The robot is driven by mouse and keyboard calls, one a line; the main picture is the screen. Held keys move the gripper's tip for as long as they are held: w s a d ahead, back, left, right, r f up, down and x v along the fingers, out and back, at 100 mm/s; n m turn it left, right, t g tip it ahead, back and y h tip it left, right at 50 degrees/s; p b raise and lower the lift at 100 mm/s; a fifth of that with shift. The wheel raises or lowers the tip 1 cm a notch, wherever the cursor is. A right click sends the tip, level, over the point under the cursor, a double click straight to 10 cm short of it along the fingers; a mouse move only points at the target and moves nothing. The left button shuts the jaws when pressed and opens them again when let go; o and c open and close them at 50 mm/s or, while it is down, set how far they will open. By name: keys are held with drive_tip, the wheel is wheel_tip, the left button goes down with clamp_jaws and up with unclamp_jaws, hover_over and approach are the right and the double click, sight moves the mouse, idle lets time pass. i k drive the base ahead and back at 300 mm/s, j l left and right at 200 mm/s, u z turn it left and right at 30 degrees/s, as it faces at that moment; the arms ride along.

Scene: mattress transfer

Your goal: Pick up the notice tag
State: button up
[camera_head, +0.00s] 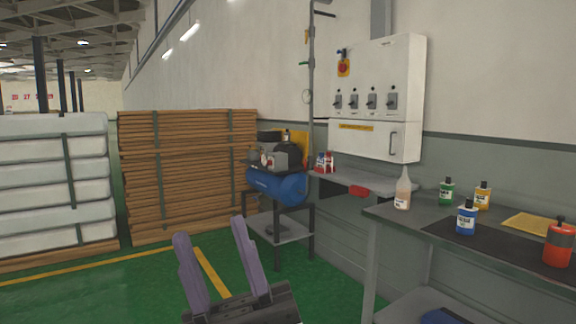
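My gripper (210,229) shows at the bottom, left of the middle. Its two purple-grey fingers are spread apart with nothing between them. It is well below and to the left of the tag, apart from everything.
A workbench (410,213) with several bottles, a red canister (560,243) and a yellow cloth-like sheet (530,225) stands at right. A narrow grey shelf (375,182) juts out below the cabinet. A blue compressor (277,187) stands on a stand. Stacked planks and white mattress-like blocks fill the left. Green floor is open at front left.

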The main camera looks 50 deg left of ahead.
sight(320, 161)
drive_tip(key=u, duration=1.25)
drive_tip(key=i+j+u, duration=0.35)
drive_tip(key=i+u, duration=0.35)
drive_tip(key=i, duration=0.15)
drive_tip(key=i+u, duration=0.55)
drive_tip(key=i, duration=0.45)
drive_tip(key=i+l+u, duration=0.15)
drive_tip(key=i, duration=0.5)
drive_tip(key=i+j, duration=0.1)
drive_tip(key=i, duration=1.1)
drive_tip(key=i+z, duration=0.4)
drive_tip(key=i, duration=0.15)
drive_tip(key=i+z, duration=0.35)
drive_tip(key=i, duration=0.2)
drive_tip(key=i+z, duration=0.5)
drive_tip(key=i+j+z, duration=0.15)
drive_tip(key=z, duration=0.35)
drive_tip(key=i+j, duration=0.05)
drive_tip(key=i, duration=0.05)
